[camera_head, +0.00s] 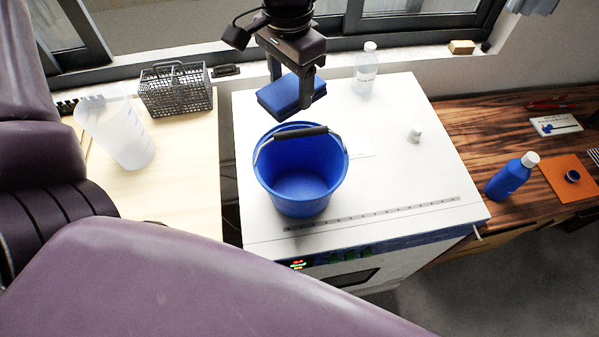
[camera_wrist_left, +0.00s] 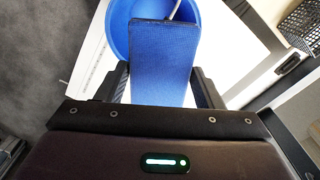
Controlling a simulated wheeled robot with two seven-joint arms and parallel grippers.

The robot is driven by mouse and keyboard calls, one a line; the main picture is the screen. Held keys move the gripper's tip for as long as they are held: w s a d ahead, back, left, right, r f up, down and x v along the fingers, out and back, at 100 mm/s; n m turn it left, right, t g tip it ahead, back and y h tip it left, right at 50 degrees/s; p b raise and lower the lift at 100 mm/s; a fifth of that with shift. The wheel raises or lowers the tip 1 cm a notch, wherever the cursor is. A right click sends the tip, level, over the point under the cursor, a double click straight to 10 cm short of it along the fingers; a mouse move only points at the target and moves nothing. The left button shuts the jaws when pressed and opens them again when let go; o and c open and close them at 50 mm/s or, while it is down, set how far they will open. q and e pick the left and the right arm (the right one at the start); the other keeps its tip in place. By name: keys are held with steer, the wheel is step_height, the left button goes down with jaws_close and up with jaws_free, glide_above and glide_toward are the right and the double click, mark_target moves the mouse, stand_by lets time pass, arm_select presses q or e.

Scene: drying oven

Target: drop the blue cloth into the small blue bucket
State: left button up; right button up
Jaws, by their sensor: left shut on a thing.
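The blue cloth (camera_head: 283,96) is a folded, flat block held in my left gripper (camera_head: 291,92), which is shut on it. In the head view the cloth hangs above and just behind the far rim of the small blue bucket (camera_head: 300,172). The bucket stands upright on the white oven top, its inside looks empty, and its dark handle grip lies by the far rim. In the left wrist view the cloth (camera_wrist_left: 164,60) sits between the fingers (camera_wrist_left: 164,90) and covers part of the bucket (camera_wrist_left: 120,28). My right gripper is not in view.
The white oven top (camera_head: 405,150) also bears a clear bottle (camera_head: 366,68) and a small white item (camera_head: 414,135). A dark wire basket (camera_head: 177,90) and a translucent jug (camera_head: 118,132) stand at left. A blue bottle (camera_head: 511,176) stands on the wooden counter at right.

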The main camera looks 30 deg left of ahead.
arm_select(q)
steer(key=shift+s+f, duration=0.2)
steer(key=shift+f, duration=0.45)
steer(key=shift+w+f, duration=0.6)
steer(key=shift+f, duration=0.35)
steer(key=shift+w+f, duration=0.3)
steer(key=shift+f, duration=0.1)
steer(key=shift+s+r, duration=0.1)
steer(key=shift+s, duration=0.2)
steer(key=o, duration=0.9)
steer(key=shift+o, duration=0.6)
steer(key=shift+r, duration=0.35)
step_height(320, 180, up, 6)
steer(key=shift+r+b, duration=0.2)
steer(key=shift+b, duration=0.15)
steer(key=shift+r, duration=0.35)
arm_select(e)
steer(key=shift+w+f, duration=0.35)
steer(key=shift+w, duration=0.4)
